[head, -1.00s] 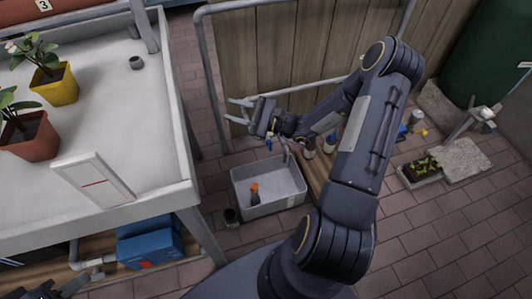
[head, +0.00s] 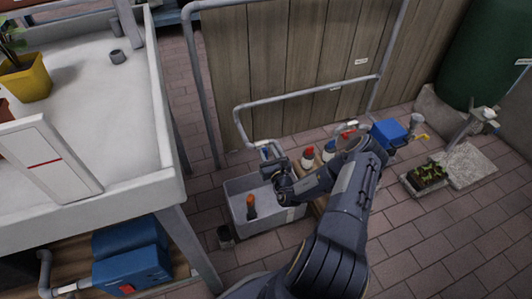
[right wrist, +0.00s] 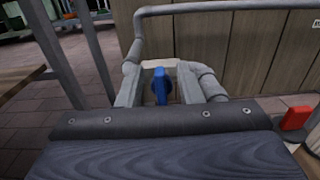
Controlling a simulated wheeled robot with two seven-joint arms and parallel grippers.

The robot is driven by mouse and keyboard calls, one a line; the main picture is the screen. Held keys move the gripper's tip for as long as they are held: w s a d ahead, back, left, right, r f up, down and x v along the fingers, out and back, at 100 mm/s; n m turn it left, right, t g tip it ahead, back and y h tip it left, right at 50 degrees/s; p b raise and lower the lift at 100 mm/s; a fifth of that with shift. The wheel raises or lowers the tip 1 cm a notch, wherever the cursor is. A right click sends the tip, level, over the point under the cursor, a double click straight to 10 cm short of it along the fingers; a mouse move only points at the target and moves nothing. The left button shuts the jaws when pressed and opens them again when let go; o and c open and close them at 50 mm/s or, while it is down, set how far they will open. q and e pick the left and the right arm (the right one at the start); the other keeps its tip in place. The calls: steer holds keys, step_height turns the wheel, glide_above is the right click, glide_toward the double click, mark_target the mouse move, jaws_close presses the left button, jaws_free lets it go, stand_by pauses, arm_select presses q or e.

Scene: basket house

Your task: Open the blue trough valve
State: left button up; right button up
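The blue trough valve (right wrist: 160,86) shows in the right wrist view as a small blue handle, upright, on the grey pipe (right wrist: 136,42). My right gripper (right wrist: 160,92) is open, with one finger on each side of the handle. A gap shows beside the handle, so the fingers do not look closed on it. In the head view my right gripper (head: 268,153) is at the pipe's lower end above the grey trough (head: 232,200), and it mostly hides the valve. My left gripper is not in view.
Bottles (head: 308,156) and a blue box (head: 389,133) are to the right by the wooden fence (head: 290,60). A white table (head: 110,130) is at left. A dark pot (head: 225,236) stands beside the trough.

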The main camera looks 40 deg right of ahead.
steer(key=shift+x, duration=0.9)
jaws_close()
